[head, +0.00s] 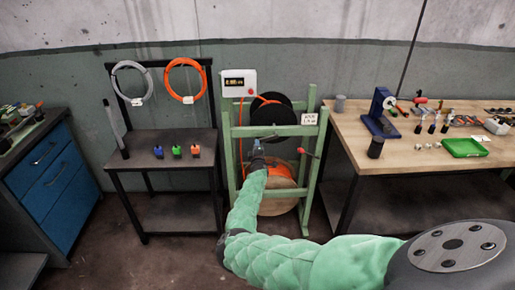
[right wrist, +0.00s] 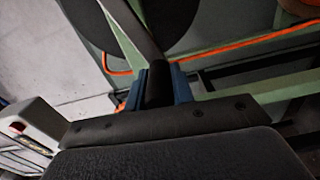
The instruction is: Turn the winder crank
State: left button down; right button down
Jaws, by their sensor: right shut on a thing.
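The winder (head: 228,150) is a green frame with a black reel (head: 272,110) at the top and a wooden drum of orange cable (head: 283,190) below. My right gripper (head: 257,147) is in front of the frame, under the black reel. In the right wrist view its blue fingers (right wrist: 158,88) are shut around the dark grip of the crank, and a grey crank arm (right wrist: 128,25) runs up and left from it. In the head view the gripper hides most of the crank. My left gripper is not in view.
A red-tipped lever (head: 301,151) sticks out at the frame's right. A white display box (head: 239,83) is on the upper left. A dark bench (head: 160,150) stands left, and a wooden workbench (head: 420,150) with tools stands close on the right. Orange cable (right wrist: 250,45) runs near the gripper.

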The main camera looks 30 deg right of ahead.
jog(key=shift+d+r, duration=0.15)
jog(key=shift+r, duration=0.1)
jog(key=c, duration=1.2)
grip_release()
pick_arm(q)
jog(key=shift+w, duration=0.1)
pick_arm(e)
jog(key=shift+f, duration=0.1)
jog(key=shift+s+a+f, duration=0.1)
jog(key=shift+s+a, duration=0.2)
jog(key=shift+s, duration=0.05)
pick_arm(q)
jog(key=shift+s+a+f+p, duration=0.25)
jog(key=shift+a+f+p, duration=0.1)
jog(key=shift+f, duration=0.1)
pick_arm(e)
jog(key=v, duration=0.7)
